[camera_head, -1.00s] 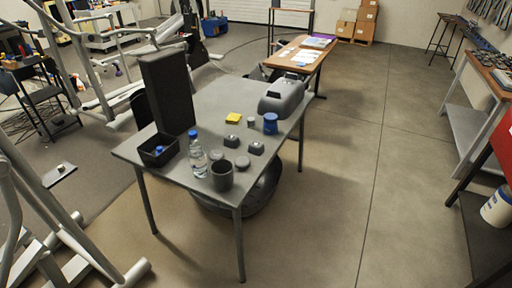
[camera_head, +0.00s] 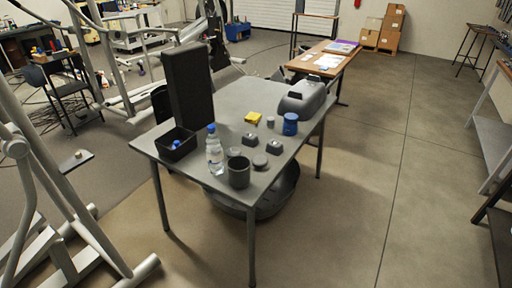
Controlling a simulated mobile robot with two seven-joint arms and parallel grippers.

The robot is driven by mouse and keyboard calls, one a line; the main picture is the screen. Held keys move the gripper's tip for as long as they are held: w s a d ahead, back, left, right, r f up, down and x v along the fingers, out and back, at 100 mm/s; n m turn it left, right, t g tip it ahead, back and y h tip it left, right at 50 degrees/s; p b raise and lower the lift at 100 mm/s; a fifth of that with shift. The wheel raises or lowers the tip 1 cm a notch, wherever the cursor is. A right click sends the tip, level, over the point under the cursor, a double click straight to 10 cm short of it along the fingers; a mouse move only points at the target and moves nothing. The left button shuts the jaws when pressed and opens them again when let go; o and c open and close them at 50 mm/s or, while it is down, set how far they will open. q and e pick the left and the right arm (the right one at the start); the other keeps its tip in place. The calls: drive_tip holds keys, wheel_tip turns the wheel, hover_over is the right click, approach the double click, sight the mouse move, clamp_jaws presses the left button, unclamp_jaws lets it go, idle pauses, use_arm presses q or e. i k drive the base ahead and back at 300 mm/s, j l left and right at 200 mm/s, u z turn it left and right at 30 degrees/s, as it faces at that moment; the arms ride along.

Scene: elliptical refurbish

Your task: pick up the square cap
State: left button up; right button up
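Two small dark grey square caps sit on the grey table (camera_head: 205,183). One square cap (camera_head: 250,139) is near the table's middle, and the other square cap (camera_head: 274,148) is close to its right edge. I cannot tell which of the two the task means. Neither of my grippers is in the head view, and nothing is seen touching the caps.
Near the caps are round grey discs (camera_head: 260,162), a dark cup (camera_head: 239,173), a water bottle (camera_head: 214,152), a blue container (camera_head: 290,124) and a yellow item (camera_head: 253,118). A black bin (camera_head: 177,146) and tall dark block (camera_head: 191,85) stand left. Floor right of the table is clear.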

sight(274, 147)
drive_tip(key=i+l+u, duration=0.85)
drive_tip(key=l+u, duration=0.2)
drive_tip(key=l, duration=0.1)
